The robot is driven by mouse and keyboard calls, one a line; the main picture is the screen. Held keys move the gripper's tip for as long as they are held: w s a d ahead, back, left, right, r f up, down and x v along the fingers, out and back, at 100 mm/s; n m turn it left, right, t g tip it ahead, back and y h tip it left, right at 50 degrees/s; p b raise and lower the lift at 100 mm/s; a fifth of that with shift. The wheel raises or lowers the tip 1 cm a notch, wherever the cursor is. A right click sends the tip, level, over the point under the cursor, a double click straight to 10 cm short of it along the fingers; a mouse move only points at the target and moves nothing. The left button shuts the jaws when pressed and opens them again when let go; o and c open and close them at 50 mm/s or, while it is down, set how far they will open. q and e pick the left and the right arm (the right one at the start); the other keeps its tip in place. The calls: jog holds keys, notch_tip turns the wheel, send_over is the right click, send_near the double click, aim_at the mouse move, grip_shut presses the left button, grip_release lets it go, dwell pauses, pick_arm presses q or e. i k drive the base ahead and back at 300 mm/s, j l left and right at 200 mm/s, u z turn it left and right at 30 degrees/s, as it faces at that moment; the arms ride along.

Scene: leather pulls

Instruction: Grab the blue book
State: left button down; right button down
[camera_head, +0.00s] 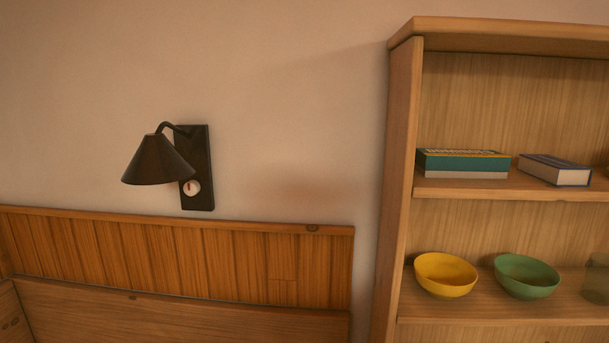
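A dark blue book (556,169) with pale page edges lies flat on the upper visible shelf (465,190) of a wooden bookcase at the right. To its left, and apart from it, lies a teal book or box (463,163) with a yellow line and a pale lower part. Neither of my grippers is in view.
A yellow bowl (446,275) and a green bowl (527,276) stand on the shelf below, with a glass-like jar (597,274) at the right edge. A black wall lamp (159,161) hangs above a wooden headboard (180,262) at the left.

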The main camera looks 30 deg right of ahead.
aim_at(557, 171)
jog(key=z, duration=2.2)
jog(key=k+l+z, duration=0.2)
jog(key=l, duration=0.15)
jog(key=l+z, duration=0.15)
jog(key=l, duration=0.15)
jog(key=i, duration=0.05)
